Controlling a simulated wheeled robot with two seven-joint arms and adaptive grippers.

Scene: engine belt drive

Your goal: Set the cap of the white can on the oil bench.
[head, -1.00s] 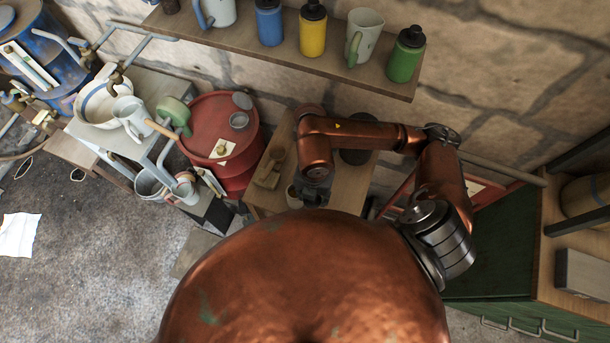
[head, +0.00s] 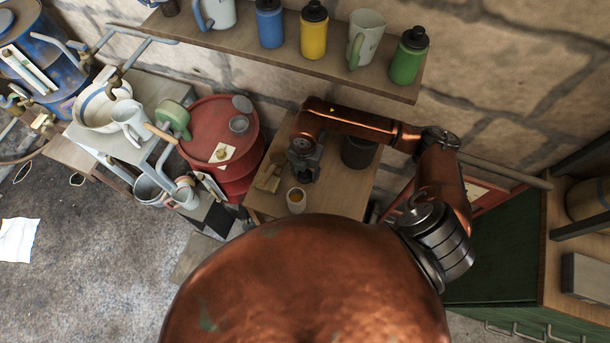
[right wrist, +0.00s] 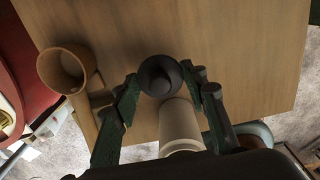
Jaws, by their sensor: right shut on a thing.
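The white can (head: 296,203) stands open on the wooden oil bench (head: 345,190), with yellow showing inside its mouth. It also shows in the right wrist view (right wrist: 180,125). The dark round cap (right wrist: 160,75) is off the can. My right gripper (right wrist: 160,80) is shut on this cap, with a finger on either side. In the head view my right gripper (head: 306,172) is over the bench, just beyond the can. I cannot tell whether the cap touches the bench top. My left gripper is not in view.
A dark pot (head: 358,152) stands to the right. A red drum (head: 218,140) stands left of the bench. Bare bench top shows beyond the cap.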

